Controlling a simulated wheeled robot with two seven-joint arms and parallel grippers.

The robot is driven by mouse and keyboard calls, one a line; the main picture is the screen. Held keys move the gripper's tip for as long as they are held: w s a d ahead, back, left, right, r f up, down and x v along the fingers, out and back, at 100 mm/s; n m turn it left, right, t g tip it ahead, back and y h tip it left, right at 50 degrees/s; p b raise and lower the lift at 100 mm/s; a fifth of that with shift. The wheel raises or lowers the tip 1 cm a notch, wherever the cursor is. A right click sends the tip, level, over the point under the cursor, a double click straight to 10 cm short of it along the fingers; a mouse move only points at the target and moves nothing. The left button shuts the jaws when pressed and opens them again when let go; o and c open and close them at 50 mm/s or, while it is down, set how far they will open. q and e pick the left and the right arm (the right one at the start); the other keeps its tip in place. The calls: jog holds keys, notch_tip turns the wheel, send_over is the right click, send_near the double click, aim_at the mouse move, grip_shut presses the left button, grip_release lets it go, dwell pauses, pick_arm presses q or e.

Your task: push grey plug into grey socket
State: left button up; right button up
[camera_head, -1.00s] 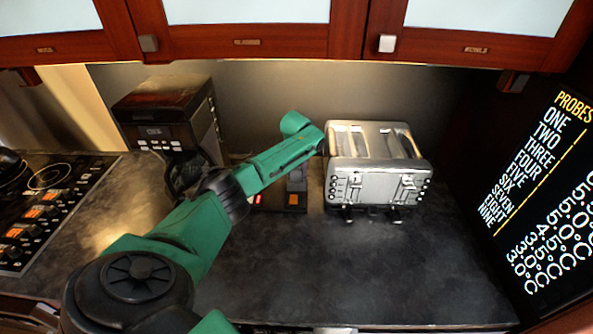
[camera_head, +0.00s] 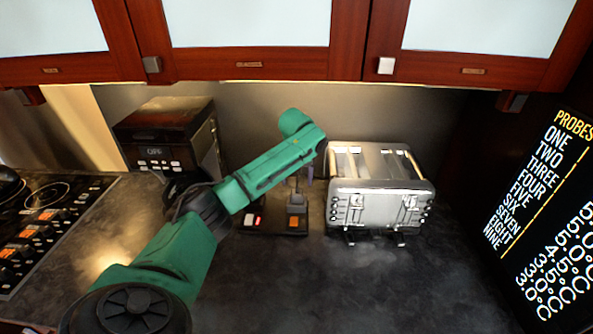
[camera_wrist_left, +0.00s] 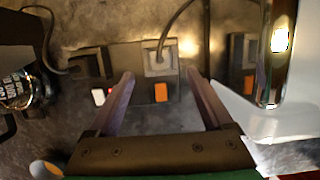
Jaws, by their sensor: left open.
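The grey plug (camera_head: 297,203) sits at a grey socket unit (camera_head: 296,226) with an orange switch on the counter, left of the toaster. In the left wrist view the plug (camera_wrist_left: 159,57) has a dark cord rising from it, and the socket's orange switch (camera_wrist_left: 161,92) shows below. I cannot tell how deep the plug sits. My left gripper (camera_wrist_left: 161,74) is open and empty, its fingers apart on either side of the plug and switch. In the head view its fingers are mostly hidden behind my arm. My right gripper is not in view.
A silver toaster (camera_head: 378,195) stands just right of the socket. A black plug (camera_wrist_left: 88,62) with a lit red and white switch is at left in the wrist view; another dark socket (camera_wrist_left: 242,50) is at right. A coffee machine (camera_head: 168,140) stands behind. The front counter is clear.

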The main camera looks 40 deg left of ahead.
pick_arm(q)
jog(key=b+v, duration=0.1)
jog(key=v, duration=0.5)
jog(key=shift+r, duration=0.35)
jog(key=shift+d+f, duration=0.1)
jog(key=shift+d, duration=0.05)
